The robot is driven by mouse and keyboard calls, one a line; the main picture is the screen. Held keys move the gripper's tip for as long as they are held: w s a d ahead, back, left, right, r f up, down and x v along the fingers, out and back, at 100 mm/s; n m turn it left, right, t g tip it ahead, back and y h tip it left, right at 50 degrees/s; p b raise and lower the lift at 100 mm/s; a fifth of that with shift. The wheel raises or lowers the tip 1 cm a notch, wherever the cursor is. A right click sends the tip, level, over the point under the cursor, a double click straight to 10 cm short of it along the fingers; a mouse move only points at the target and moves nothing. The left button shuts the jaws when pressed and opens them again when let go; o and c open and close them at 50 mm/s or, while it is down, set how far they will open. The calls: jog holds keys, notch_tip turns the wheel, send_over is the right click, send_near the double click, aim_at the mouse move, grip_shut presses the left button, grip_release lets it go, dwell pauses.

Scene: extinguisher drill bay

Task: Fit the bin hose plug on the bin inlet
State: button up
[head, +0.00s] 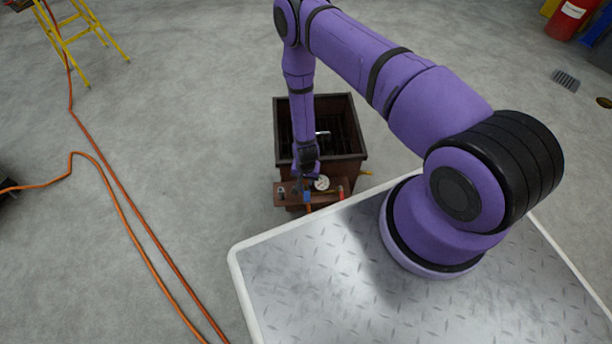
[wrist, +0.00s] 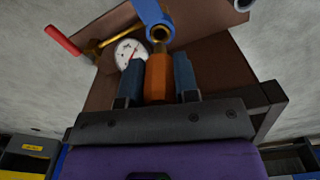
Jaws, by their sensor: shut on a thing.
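My gripper (wrist: 159,80) is shut on an orange plug (wrist: 158,78), which I take to be the bin hose plug. It has a brass tip and sits between the two dark blue fingers. A blue fitting with a round opening (wrist: 152,14), perhaps the inlet, is right at the brass tip. I cannot tell whether the tip is inside it or only in front of it. In the head view my gripper (head: 306,194) is low at the near side of the dark brown bin (head: 358,140), over a brown ledge (head: 283,195). The plug is mostly hidden there.
A white dial gauge (wrist: 130,53) and a brass valve with a red handle (wrist: 63,41) are left of the plug; the gauge also shows in the head view (head: 321,183). Orange hose (head: 120,205) crosses the floor at left. A yellow ladder (head: 75,35) stands far left.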

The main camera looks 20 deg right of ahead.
aim_at(306, 185)
jog(key=shift+f, duration=2.45)
dwell(2.0)
jog(key=o, duration=1)
jog(key=shift+r, duration=0.15)
notch_tip(306, 185, up, 11)
jog(key=shift+f, duration=0.2)
